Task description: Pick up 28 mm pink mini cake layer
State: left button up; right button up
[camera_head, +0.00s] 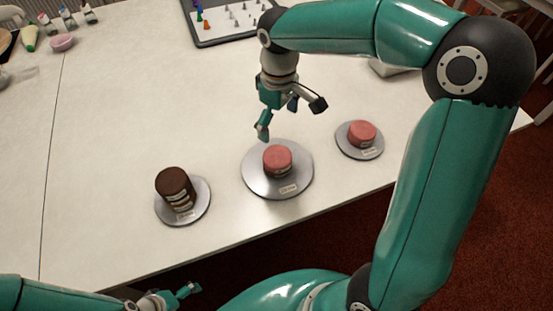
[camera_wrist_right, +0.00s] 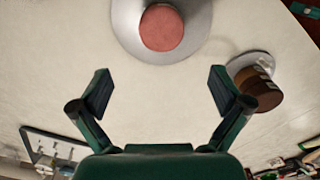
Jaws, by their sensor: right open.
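A round pink cake layer (camera_head: 277,157) sits on the middle grey turntable (camera_head: 252,181), with a darker band showing below it. A second, similar pink layer (camera_head: 361,132) sits on the smaller right turntable (camera_head: 374,153). Labels are too small to read, so I cannot tell which is 28 mm. My right gripper (camera_head: 291,118) is open and empty, above and behind the middle turntable. In the right wrist view a pink layer (camera_wrist_right: 161,28) lies beyond the spread fingertips (camera_wrist_right: 160,90), apart from them. My left gripper (camera_head: 182,292) is at the bottom edge; its opening is unclear.
A tall dark brown cake stack (camera_head: 173,184) stands on the left turntable (camera_head: 202,207). It also shows in the right wrist view (camera_wrist_right: 258,88). A dark tray with pegs (camera_head: 228,38) lies at the back. A pink bowl (camera_head: 62,43) is at the back left.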

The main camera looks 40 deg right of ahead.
aim_at(277, 155)
notch_tip(277, 155, down, 13)
jog(key=shift+w+a+f, duration=0.1)
jog(key=shift+a+f, duration=0.05)
jog(key=c, duration=0.9)
jog(key=shift+c, duration=0.2)
